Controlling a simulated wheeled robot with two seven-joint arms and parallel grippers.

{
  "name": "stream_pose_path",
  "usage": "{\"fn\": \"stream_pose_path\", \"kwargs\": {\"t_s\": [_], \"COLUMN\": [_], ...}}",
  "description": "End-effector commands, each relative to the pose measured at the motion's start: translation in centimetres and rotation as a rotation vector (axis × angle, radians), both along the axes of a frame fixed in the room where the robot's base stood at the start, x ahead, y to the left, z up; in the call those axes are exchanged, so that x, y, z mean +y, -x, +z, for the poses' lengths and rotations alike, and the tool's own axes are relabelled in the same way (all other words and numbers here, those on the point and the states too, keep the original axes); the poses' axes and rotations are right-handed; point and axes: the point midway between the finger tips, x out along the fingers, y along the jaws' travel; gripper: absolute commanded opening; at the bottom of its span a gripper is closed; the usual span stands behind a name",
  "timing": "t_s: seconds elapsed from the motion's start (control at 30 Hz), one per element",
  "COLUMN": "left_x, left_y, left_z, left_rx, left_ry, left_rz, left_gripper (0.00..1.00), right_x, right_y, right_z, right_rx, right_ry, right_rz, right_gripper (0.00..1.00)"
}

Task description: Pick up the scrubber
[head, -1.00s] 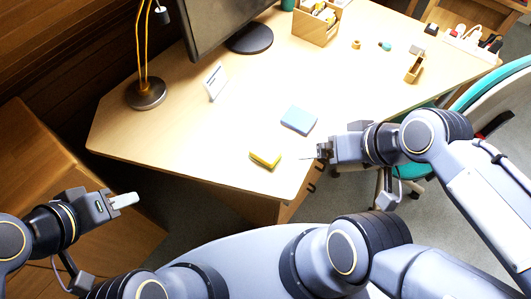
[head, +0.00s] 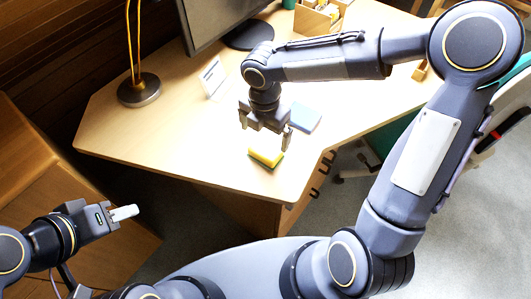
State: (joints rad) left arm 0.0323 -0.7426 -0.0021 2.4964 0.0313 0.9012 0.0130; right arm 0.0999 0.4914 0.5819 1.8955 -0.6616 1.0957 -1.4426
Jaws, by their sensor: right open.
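Whether a fingertip touches the scrubber I cannot tell. My left gripper (head: 124,213) is at the lower left, away from the desk top. Its fingers look close together, and I cannot tell whether they are open or shut.
A blue pad (head: 304,118) lies just behind the right gripper. A small white card (head: 213,77), a lamp (head: 139,90) and a monitor (head: 215,25) stand farther back. A wooden organizer (head: 318,20) is at the back. The left part of the desk is clear.

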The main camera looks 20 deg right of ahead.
Motion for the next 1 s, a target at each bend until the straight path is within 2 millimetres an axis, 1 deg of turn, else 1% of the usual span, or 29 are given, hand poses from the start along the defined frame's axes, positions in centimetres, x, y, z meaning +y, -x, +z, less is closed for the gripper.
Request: {"fn": "stream_pose_path", "kwargs": {"t_s": [0.03, 0.27, 0.4, 0.5, 0.6, 0.8, 1.0], "left_x": [0.0, 0.0, 0.0, 0.0, 0.0, 0.0, 0.0], "left_y": [0.0, 0.0, 0.0, 0.0, 0.0, 0.0, 0.0], "left_z": [-0.2, -0.6, -1.1, -1.3, -1.3, -1.2, -1.2], "left_rx": [0.000, 0.000, 0.000, 0.000, 0.000, 0.000, 0.000], "left_ry": [0.000, 0.000, 0.000, 0.000, 0.000, 0.000, 0.000], "left_rz": [0.000, 0.000, 0.000, 0.000, 0.000, 0.000, 0.000], "left_gripper": [0.36, 0.36, 0.36, 0.36, 0.36, 0.36, 0.36], "right_x": [0.0, 0.0, 0.0, 0.0, 0.0, 0.0, 0.0], "right_y": [0.1, 0.6, 1.0, 1.0, 1.0, 0.9, 0.9], "right_z": [-0.7, -3.5, -5.7, -6.7, -7.1, -7.1, -7.1], "right_rx": [0.004, 0.006, 0.006, 0.004, 0.004, 0.002, 0.002], "right_ry": [0.001, 0.000, 0.001, 0.000, 0.000, 0.001, 0.001], "right_rz": [0.000, -0.002, -0.002, -0.004, -0.005, -0.006, -0.006], "right_gripper": [1.00, 1.00, 1.00, 1.00, 1.00, 1.00, 0.74]}}
